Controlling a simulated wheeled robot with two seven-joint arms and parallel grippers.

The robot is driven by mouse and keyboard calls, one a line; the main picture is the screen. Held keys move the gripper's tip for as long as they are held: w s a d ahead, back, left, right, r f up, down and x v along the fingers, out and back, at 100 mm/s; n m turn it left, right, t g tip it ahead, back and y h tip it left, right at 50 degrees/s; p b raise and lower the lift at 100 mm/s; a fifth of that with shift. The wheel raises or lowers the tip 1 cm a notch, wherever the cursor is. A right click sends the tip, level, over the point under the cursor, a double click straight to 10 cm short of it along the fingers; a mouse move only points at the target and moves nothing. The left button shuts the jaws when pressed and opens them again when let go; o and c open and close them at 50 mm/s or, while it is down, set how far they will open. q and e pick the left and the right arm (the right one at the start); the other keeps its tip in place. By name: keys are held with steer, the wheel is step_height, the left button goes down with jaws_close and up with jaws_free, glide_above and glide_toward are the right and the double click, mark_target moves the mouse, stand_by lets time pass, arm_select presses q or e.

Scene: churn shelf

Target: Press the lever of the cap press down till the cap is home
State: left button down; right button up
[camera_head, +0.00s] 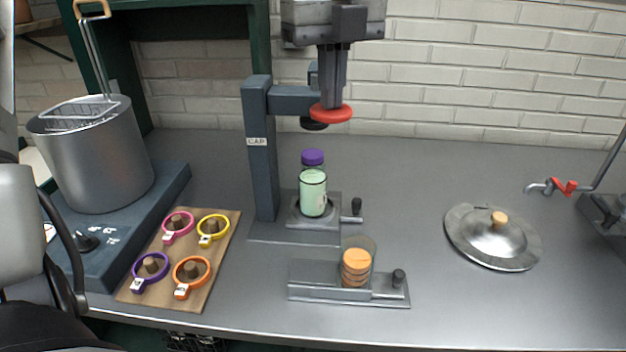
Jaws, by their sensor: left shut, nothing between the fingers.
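The cap press is a grey post (261,160) marked "CAP", with a short arm reaching right. A red round lever pad (331,113) is at the arm's end, and a dark press head (313,124) sits just below left of it. A bottle of pale green liquid (313,194) stands upright on the press base under the head. Its purple cap (313,157) is on top, with a gap between cap and head. My left gripper (333,101) is shut and points down, its tips at the red pad; I cannot tell whether they touch. My right gripper is not in view.
A grey fixture (328,285) with an orange-filled glass (357,264) stands in front. At left are a board (205,267) with coloured rings and a pot (95,155) on a stove. A metal lid (490,240) lies at right.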

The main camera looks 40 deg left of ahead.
arm_select(q)
steer(key=shift+s+d+r+p, duration=0.15)
steer(key=shift+r+p, duration=0.25)
steer(key=shift+r, duration=0.4)
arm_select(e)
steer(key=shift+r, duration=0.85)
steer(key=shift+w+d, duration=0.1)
arm_select(q)
step_height(320, 180, up, 3)
steer(key=shift+f+p, duration=0.2)
steer(key=shift+p, duration=0.95)
steer(key=shift+r, duration=1.75)
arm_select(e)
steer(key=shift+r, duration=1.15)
